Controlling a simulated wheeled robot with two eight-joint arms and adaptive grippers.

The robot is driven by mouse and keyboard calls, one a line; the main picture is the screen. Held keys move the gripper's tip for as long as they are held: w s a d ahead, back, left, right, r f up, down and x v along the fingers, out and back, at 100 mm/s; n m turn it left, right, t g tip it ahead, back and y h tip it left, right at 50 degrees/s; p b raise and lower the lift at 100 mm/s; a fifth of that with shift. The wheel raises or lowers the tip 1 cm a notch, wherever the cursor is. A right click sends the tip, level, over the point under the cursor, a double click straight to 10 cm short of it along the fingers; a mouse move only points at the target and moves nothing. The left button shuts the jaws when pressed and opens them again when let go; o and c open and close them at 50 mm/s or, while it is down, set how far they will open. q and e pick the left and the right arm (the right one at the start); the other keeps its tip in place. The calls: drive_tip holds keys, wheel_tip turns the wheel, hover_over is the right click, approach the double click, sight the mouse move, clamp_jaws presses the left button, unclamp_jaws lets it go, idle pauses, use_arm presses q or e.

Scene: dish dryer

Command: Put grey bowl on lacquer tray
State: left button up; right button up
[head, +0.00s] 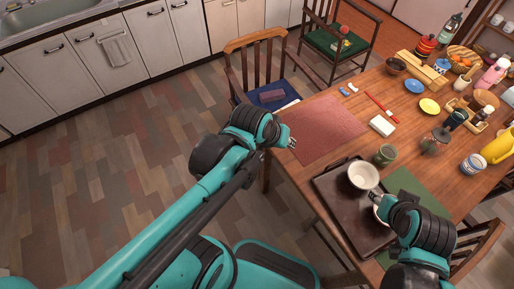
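A pale grey bowl (363,175) shows in the head view at the far right part of the dark lacquer tray (338,213). I cannot tell whether it rests on the tray or is held just above it. My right gripper (376,195) is at the bowl's near right side, its fingertips at or very close to the rim. The wrist hides most of the fingers, so its opening is unclear. My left gripper (292,142) is empty near the table's left edge, beside the red placemat (323,130). Its fingers are too small to judge.
A green cup (385,155) stands close behind the bowl, and a green mat (408,185) lies right of the tray. A white box (382,125) and a glass teapot (435,142) are farther back. Chairs stand at the table's sides. The red placemat is clear.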

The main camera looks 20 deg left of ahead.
use_arm(q)
drive_tip(key=s+a+m+t+y, duration=0.1)
drive_tip(key=s+a, duration=0.4)
drive_tip(key=shift+s+a+r+y, duration=0.2)
drive_tip(key=shift+s+a+y, duration=0.1)
drive_tip(key=shift+y, duration=0.1)
